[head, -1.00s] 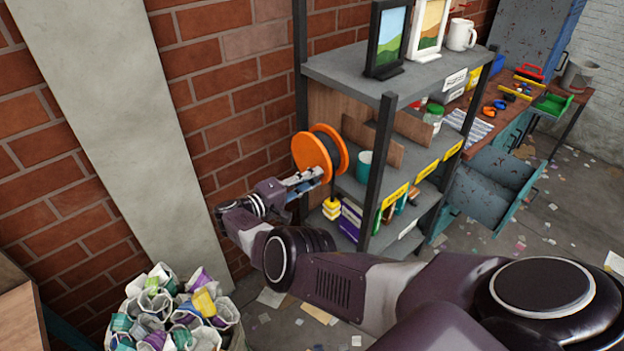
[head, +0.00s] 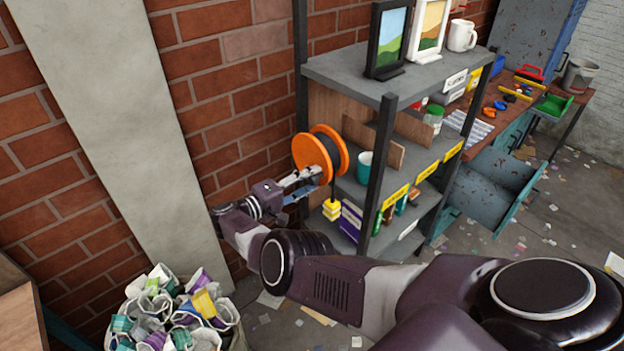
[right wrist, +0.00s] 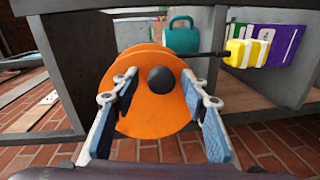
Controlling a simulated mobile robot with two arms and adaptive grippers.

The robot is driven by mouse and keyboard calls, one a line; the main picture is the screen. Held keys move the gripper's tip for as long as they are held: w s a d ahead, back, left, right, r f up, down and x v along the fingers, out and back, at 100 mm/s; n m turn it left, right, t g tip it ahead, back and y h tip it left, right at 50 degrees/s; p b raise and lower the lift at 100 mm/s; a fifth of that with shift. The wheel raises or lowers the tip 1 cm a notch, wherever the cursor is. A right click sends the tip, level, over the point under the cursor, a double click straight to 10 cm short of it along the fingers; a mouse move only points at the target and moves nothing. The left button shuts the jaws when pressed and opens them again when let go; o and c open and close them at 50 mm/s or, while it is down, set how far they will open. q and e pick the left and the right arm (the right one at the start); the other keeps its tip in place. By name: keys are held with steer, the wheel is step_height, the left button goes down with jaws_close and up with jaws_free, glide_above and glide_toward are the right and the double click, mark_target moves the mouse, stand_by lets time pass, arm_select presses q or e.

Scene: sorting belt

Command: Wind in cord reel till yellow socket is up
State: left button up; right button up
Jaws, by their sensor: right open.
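The orange cord reel (head: 311,158) is mounted at the left end of the shelf unit, with dark cord between its two discs. The yellow socket (head: 331,210) hangs on the cord below the reel, beside the lower shelf. In the right wrist view the picture is turned, and the yellow socket (right wrist: 246,50) shows to the right at the end of the straight black cord. My right gripper (head: 304,183) is at the reel's face. It is open, its blue-padded fingers (right wrist: 158,92) spread on either side of the black knob (right wrist: 161,80). Contact cannot be told. My left gripper is not in view.
The grey shelf unit (head: 343,72) holds picture frames, a white mug, a teal mug (head: 364,166) and purple boxes close to the reel. The brick wall stands close behind my right forearm. A bin of crumpled cups (head: 170,310) is at the lower left.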

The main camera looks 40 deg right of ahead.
steer(key=a, duration=0.6)
steer(key=shift+s+a+r, duration=0.25)
steer(key=shift+r, duration=0.1)
